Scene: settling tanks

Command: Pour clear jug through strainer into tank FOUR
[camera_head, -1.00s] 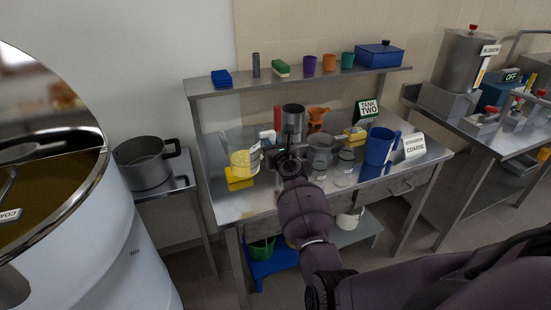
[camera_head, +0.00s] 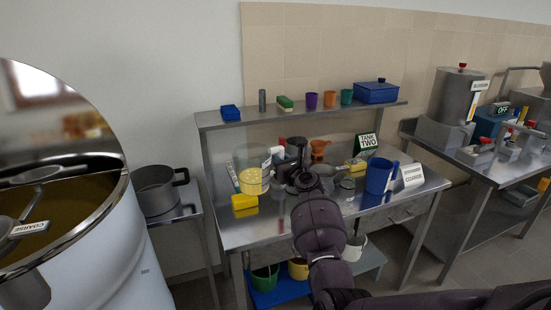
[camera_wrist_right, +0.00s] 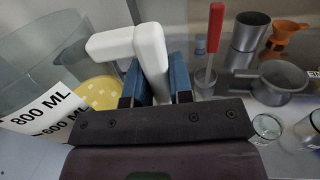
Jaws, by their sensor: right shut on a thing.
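The clear jug (camera_head: 249,165) stands on the steel table, with yellow contents low inside. In the right wrist view the jug (camera_wrist_right: 42,62) carries an 800 ML label. My right gripper (camera_head: 282,170) is at its right side; in the wrist view the blue fingers (camera_wrist_right: 156,88) are shut on its white handle (camera_wrist_right: 150,58). A white tank (camera_head: 100,245) with amber liquid is at the left; its number is not visible. A part marked COARSE (camera_head: 30,228) is at its opening, cut off by the frame. My left gripper is not in view.
A grey pot (camera_head: 156,190) stands between tank and table. A yellow block (camera_head: 244,202) lies in front of the jug. A blue jug (camera_head: 379,175), an orange funnel (camera_head: 319,147) and grey cups crowd the table to the right. A shelf (camera_head: 300,112) runs behind.

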